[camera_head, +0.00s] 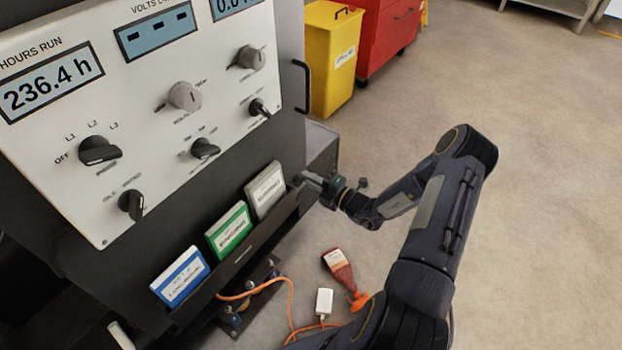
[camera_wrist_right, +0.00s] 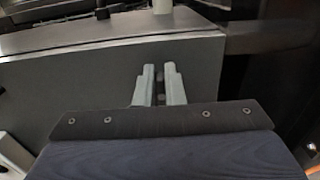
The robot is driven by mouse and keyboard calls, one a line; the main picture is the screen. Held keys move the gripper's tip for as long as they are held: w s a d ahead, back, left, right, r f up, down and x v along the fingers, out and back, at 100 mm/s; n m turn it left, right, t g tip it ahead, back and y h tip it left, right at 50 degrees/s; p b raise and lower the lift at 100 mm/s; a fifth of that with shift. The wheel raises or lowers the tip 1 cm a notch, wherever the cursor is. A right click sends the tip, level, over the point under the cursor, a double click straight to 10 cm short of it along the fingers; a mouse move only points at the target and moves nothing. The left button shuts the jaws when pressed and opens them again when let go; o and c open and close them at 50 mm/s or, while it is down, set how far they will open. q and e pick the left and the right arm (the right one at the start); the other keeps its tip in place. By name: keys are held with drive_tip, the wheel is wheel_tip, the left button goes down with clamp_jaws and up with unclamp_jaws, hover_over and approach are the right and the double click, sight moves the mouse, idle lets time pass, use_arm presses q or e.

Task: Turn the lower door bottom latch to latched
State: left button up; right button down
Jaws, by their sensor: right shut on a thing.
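My right gripper (camera_head: 314,182) reaches the side of the dark genset cabinet, just right of the document rack. In the right wrist view its two pale fingers (camera_wrist_right: 160,80) point at a flat grey panel (camera_wrist_right: 60,90) and are closed on a small dark piece between them. This piece fits the lower door bottom latch, but the fingers and gripper body hide most of it, so its angle cannot be told. In the head view the latch is hidden behind the gripper and rack. My left gripper is not in view.
A control panel (camera_head: 150,130) with several knobs faces me. A rack (camera_head: 245,252) holds blue, green and grey binders. A red bottle (camera_head: 338,268), a white box (camera_head: 324,301) and an orange cable (camera_head: 291,310) lie on the floor. A yellow bin (camera_head: 333,60) stands behind; floor at right is clear.

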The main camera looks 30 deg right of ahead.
drive_tip(key=c, duration=1.5)
unclamp_jaws()
drive_tip(key=shift+a+f, duration=0.15)
drive_tip(key=shift+a, duration=0.3)
drive_tip(key=shift+o, duration=0.5)
drive_tip(key=shift+d, duration=0.1)
drive_tip(key=v, duration=0.7)
drive_tip(key=shift+s+d, duration=0.15)
drive_tip(key=shift+s, duration=0.2)
